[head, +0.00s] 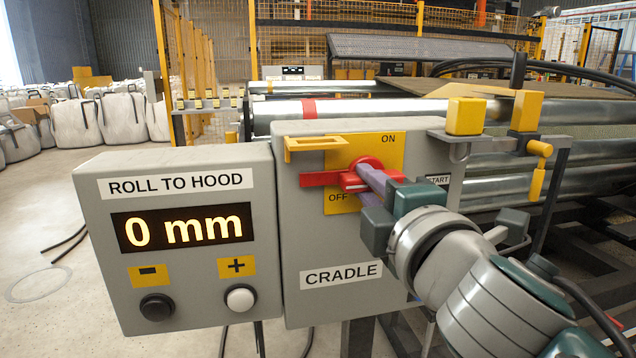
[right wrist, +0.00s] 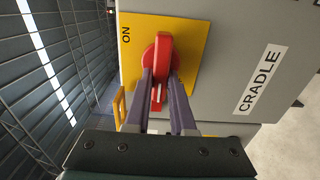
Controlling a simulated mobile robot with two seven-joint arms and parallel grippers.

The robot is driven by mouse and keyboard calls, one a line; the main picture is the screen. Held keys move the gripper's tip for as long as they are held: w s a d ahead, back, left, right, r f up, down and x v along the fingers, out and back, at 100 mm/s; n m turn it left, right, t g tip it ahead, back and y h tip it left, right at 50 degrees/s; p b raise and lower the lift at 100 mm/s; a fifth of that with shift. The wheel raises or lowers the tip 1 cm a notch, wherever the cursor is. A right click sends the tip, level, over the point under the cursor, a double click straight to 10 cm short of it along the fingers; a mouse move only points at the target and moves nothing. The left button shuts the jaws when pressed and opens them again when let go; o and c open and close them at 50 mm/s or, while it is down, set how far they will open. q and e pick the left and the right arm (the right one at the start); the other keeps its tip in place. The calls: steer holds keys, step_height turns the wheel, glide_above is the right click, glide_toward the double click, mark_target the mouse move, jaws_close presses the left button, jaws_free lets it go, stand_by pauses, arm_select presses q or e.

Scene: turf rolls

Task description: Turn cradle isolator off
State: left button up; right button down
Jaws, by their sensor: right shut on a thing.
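The cradle isolator is a red rotary handle (head: 320,180) on a yellow plate (head: 391,152) marked ON at top right and OFF at bottom left. The plate is on the grey CRADLE box (head: 330,250). The handle's bar lies about level and points left in the head view. My right gripper (head: 369,180) is shut on the red handle, its purple fingers either side of it. In the right wrist view the fingers (right wrist: 160,90) flank the red handle (right wrist: 160,50) and hide part of it. My left gripper is not in view.
A yellow bracket (head: 316,145) sticks out at the box's upper left. The ROLL TO HOOD box (head: 180,245) stands beside it on the left, its display reading 0 mm. A START label and a yellow block (head: 466,116) are to the right. Metal rollers (head: 350,108) lie behind.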

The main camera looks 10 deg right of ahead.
stand_by(0.4)
steer(key=c, duration=0.8)
jaws_free()
steer(key=shift+o, duration=0.2)
steer(key=s, duration=1)
steer(key=shift+d, duration=0.15)
